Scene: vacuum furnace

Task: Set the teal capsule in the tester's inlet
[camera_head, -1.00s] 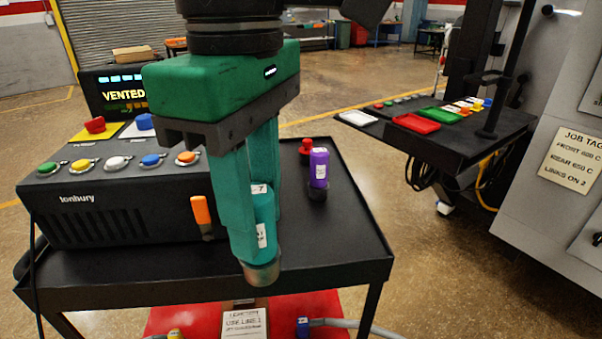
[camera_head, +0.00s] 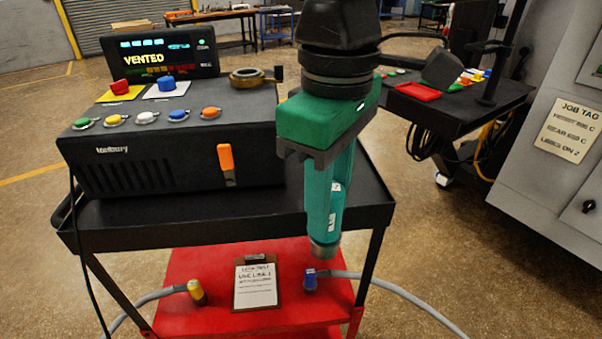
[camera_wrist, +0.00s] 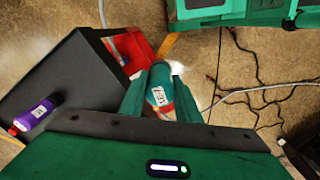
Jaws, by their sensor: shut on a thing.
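My gripper (camera_head: 328,225) is shut on the teal capsule (camera_head: 334,205), which hangs between its fingers with a white label and a bare metal lower end. It is in front of the cart's right side, to the right of the tester. In the wrist view the capsule (camera_wrist: 160,92) lies between my fingers (camera_wrist: 160,108). The tester (camera_head: 180,150) is a dark box with a screen reading VENTED. A round brass-coloured fitting (camera_head: 250,77), which looks like the inlet, sits on its top at the back right, apart from the capsule.
The tester stands on a black cart top (camera_head: 240,215) over a red lower shelf (camera_head: 190,265) with a clipboard (camera_head: 255,283) and hose ends. An orange handle (camera_head: 226,160) is on the tester's front. A purple capsule (camera_wrist: 36,112) is on the cart in the wrist view.

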